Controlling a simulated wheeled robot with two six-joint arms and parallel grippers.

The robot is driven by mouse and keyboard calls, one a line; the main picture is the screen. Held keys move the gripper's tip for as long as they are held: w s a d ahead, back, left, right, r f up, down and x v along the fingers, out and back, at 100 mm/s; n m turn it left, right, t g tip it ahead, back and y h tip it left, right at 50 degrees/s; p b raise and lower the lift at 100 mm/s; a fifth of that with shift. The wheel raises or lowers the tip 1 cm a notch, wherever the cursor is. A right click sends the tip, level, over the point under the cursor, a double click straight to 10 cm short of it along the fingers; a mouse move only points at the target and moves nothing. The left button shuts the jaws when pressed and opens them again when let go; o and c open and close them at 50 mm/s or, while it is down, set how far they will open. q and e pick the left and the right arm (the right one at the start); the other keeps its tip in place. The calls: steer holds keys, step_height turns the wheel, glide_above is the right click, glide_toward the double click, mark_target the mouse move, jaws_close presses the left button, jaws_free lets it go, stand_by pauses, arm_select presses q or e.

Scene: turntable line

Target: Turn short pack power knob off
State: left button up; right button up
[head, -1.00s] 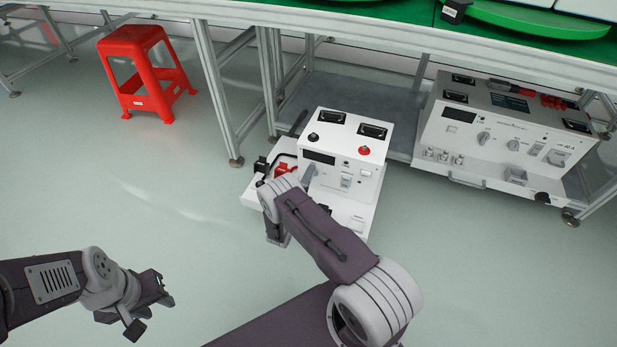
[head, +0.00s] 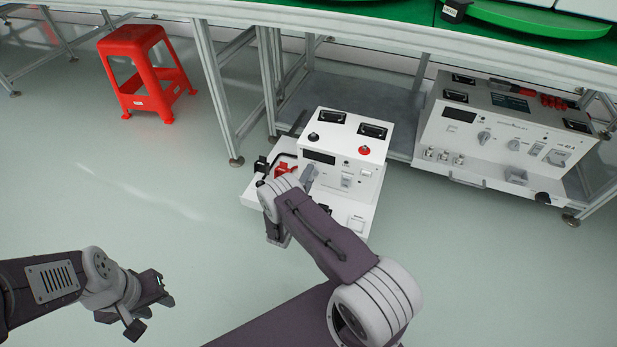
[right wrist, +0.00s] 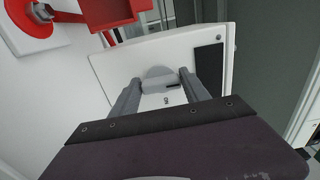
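The short pack (head: 345,148) is a white box with black and red terminals on top, standing low in the middle of the head view. My right gripper is largely hidden behind my arm there. In the right wrist view its two grey fingers (right wrist: 160,88) are spread, one on each side of a grey knob (right wrist: 160,80) on a white panel with a dark display (right wrist: 208,68). Small gaps seem to show between fingers and knob; contact cannot be told. My left gripper (head: 152,313) is open and empty above the floor at lower left.
A larger grey-white unit (head: 500,130) stands at right beneath the table. A red stool (head: 145,75) is at upper left. Table legs (head: 215,85) rise behind the pack. The left floor is clear.

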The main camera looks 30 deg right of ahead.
steer(key=shift+o, duration=1.2)
steer(key=p+v, duration=0.4)
steer(key=v, duration=0.5)
steer(key=shift+p, duration=0.3)
